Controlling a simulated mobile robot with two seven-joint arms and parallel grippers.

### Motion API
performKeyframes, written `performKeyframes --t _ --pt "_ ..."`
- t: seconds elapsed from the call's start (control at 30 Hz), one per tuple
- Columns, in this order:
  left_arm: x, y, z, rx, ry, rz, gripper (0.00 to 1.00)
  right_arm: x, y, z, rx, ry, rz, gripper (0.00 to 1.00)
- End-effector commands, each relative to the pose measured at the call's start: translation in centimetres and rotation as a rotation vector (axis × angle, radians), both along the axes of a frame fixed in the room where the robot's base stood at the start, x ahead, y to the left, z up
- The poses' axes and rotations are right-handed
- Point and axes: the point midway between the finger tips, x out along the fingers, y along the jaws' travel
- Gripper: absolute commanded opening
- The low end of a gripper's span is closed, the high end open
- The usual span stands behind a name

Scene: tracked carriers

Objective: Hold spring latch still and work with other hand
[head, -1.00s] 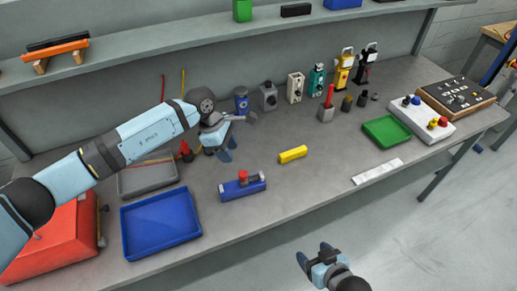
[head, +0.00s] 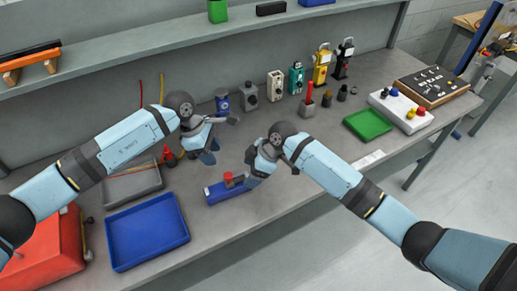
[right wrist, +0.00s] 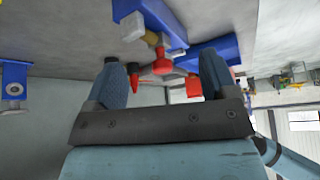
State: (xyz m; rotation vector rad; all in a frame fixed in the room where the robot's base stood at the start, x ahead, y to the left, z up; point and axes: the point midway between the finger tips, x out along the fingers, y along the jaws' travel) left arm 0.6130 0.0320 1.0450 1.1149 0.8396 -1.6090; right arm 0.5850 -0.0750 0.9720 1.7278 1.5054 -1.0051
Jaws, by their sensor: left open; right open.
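The spring latch, a blue block with a red knob (head: 228,189), lies on the grey bench near its front edge in the head view. My right gripper (head: 252,179) is open at the latch's right end and hides part of it. In the right wrist view a blue body with a red knob (right wrist: 163,64) shows beyond and between the two open fingers (right wrist: 163,82). I cannot tell whether they touch it. My left gripper (head: 209,152) is open and empty above the bench, behind and left of the latch, apart from it.
A blue tray (head: 147,262) and a grey tray (head: 115,194) lie left of the latch. Several small devices, including a yellow one (head: 322,66), stand along the back. A green tray (head: 367,124) and a white button box (head: 400,112) are at the right.

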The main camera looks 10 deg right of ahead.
Motion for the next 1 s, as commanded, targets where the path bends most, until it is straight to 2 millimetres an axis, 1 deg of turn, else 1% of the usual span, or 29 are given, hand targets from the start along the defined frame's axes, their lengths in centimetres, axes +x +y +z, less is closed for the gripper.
performKeyframes --t 0.03,0.2,0.33,0.47,0.57,0.67,1.0 --pt "0.0 0.0 0.0 0.000 0.000 0.000 0.43 1.1 -0.5 1.0 -0.034 -0.013 0.070 0.79" --pt "0.0 0.0 0.0 0.000 0.000 0.000 0.43 3.0 -2.0 3.1 -0.112 -0.026 0.277 0.79" --pt "0.0 0.0 0.0 0.000 0.000 0.000 0.43 3.7 -2.6 3.9 -0.137 -0.029 0.361 0.79" --pt "0.0 0.0 0.0 0.000 0.000 0.000 0.43 3.8 -2.7 3.8 -0.147 -0.028 0.389 0.79" --pt "0.0 0.0 0.0 0.000 0.000 0.000 0.43 3.7 -2.2 2.7 -0.144 -0.026 0.390 0.79" --pt "0.0 0.0 0.0 0.000 0.000 0.000 0.43 3.5 -1.6 1.1 -0.144 -0.025 0.390 0.79" --pt "0.0 0.0 0.0 0.000 0.000 0.000 0.43 2.9 0.9 -5.0 -0.144 -0.026 0.388 0.79"
